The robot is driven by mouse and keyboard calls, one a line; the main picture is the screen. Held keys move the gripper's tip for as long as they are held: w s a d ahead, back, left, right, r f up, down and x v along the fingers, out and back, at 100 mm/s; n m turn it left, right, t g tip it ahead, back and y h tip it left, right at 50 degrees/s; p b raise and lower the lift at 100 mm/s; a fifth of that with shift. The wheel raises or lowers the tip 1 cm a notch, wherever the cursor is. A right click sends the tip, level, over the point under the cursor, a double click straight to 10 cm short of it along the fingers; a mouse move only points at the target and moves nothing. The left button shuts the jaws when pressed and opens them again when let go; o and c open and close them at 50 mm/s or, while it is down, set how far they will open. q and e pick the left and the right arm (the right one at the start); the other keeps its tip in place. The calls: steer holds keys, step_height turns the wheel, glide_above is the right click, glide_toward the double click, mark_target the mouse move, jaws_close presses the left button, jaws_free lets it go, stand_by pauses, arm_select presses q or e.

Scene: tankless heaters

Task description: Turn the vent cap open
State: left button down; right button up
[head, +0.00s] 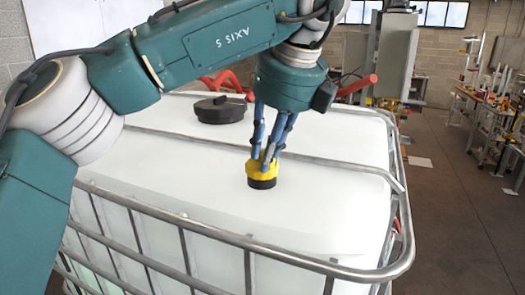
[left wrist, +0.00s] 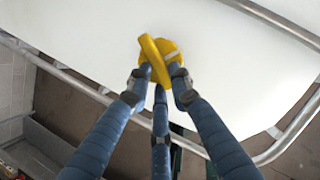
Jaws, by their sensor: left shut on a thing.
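The vent cap (head: 262,167) is yellow with a black base, and it stands on the white top of a caged tank (head: 330,212). My left gripper (head: 266,158) comes down from above with its blue fingers closed around the yellow cap. In the left wrist view the yellow cap (left wrist: 158,55), with a raised bar across it, sits between the fingertips of my left gripper (left wrist: 158,80). The fingers hide part of its sides. My right gripper is in neither view.
A large black lid (head: 220,110) sits on the tank top behind the vent cap. Metal cage rails (head: 240,243) run around and across the tank. Red handles (head: 357,86) show behind my left gripper. Cluttered workbenches (head: 490,110) stand at the right, with open floor (head: 450,220) before them.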

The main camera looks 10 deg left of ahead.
arm_select(q)
steer(key=n, duration=0.1)
steer(key=n+p, duration=0.1)
steer(key=n+g+p, duration=0.1)
steer(key=shift+w+d+r+n+y, duration=0.3)
steer(key=shift+d+n+y, duration=0.05)
steer(key=shift+n+y, duration=0.05)
steer(key=shift+w+d+f+n+g+p, duration=0.1)
steer(key=shift+w+n+g+p, duration=0.2)
steer(key=shift+n+p, duration=0.5)
steer(key=shift+w+d+n+g+p, duration=0.1)
steer(key=shift+n+g+p, duration=0.4)
steer(key=shift+n, duration=0.4)
steer(key=c, duration=1.5)
jaws_free()
steer(key=shift+c, duration=0.2)
steer(key=shift+f+y, duration=0.1)
steer(key=shift+y, duration=0.2)
steer(key=shift+f, duration=0.1)
